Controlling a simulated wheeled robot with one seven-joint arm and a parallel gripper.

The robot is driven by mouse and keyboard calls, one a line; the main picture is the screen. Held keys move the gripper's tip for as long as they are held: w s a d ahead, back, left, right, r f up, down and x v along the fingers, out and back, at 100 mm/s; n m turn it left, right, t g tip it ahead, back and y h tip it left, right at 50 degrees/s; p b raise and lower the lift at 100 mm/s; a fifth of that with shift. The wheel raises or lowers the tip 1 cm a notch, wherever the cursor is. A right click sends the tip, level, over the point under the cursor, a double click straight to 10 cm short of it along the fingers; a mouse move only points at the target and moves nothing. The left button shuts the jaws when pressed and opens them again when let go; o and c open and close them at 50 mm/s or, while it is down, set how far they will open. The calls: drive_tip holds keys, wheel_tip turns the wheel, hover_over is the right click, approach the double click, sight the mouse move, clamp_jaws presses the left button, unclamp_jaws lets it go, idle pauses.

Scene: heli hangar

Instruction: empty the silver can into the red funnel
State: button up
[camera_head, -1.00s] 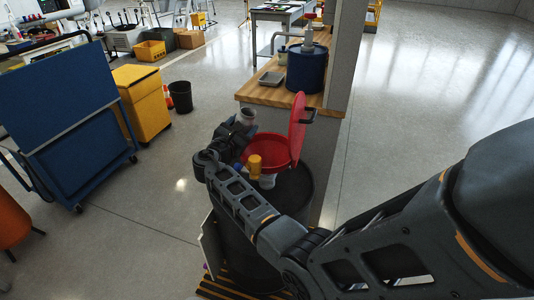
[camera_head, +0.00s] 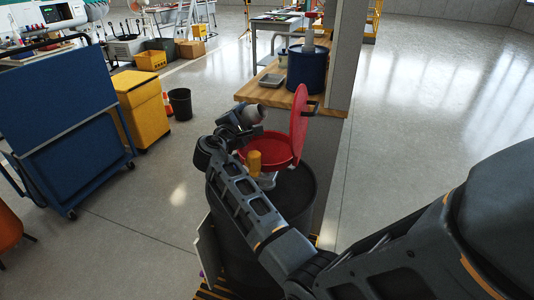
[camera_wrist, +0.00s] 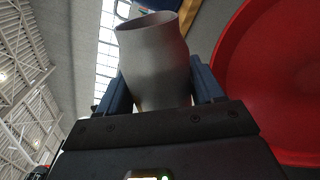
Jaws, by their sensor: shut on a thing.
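The silver can (camera_head: 253,114) is held at the end of my arm, just beyond the left rim of the red funnel in the head view. My gripper (camera_head: 243,119) is shut on it. In the wrist view the can (camera_wrist: 155,62) sits between the two blue-grey fingers of my gripper (camera_wrist: 157,88), its open mouth toward the top of the picture. Its contents cannot be seen. The red funnel (camera_head: 285,143) sits on a dark drum with its red lid (camera_head: 299,122) standing open. The funnel (camera_wrist: 275,75) fills the right of the wrist view. No pouring stream shows.
The dark drum (camera_head: 294,193) stands beside a wooden counter (camera_head: 258,92) with a blue barrel (camera_head: 307,69) and a grey tray (camera_head: 270,80). A yellow valve part (camera_head: 254,161) rises in front of the funnel. A blue cart (camera_head: 68,125) and yellow cabinet (camera_head: 143,107) stand left.

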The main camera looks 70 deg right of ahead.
drive_tip(key=shift+r+m+b, duration=0.15)
drive_tip(key=shift+m+b, duration=0.2)
drive_tip(key=shift+m, duration=0.05)
drive_tip(key=m+b, duration=0.1)
drive_tip(key=b, duration=0.2)
drive_tip(key=shift+f+m, duration=0.3)
drive_tip(key=shift+f, duration=0.1)
drive_tip(key=shift+r+m+t+b, duration=0.3)
drive_tip(key=shift+r+m+b, duration=0.25)
drive_tip(key=shift+m+b, duration=0.15)
drive_tip(key=shift+s+r, duration=0.1)
drive_tip(key=shift+r, duration=0.05)
drive_tip(key=shift+s+f+m+b, duration=0.15)
drive_tip(key=shift+f+m+b, duration=0.2)
drive_tip(key=shift+m+b, duration=0.75)
drive_tip(key=shift+r, duration=0.25)
drive_tip(key=shift+s+r+m+b, duration=0.35)
drive_tip(key=shift+r+m+b, duration=0.25)
drive_tip(key=shift+m, duration=0.5)
drive_tip(key=shift+s+m+t+b, duration=0.1)
drive_tip(key=shift+m+t+b, duration=0.2)
drive_tip(key=shift+m, duration=0.1)
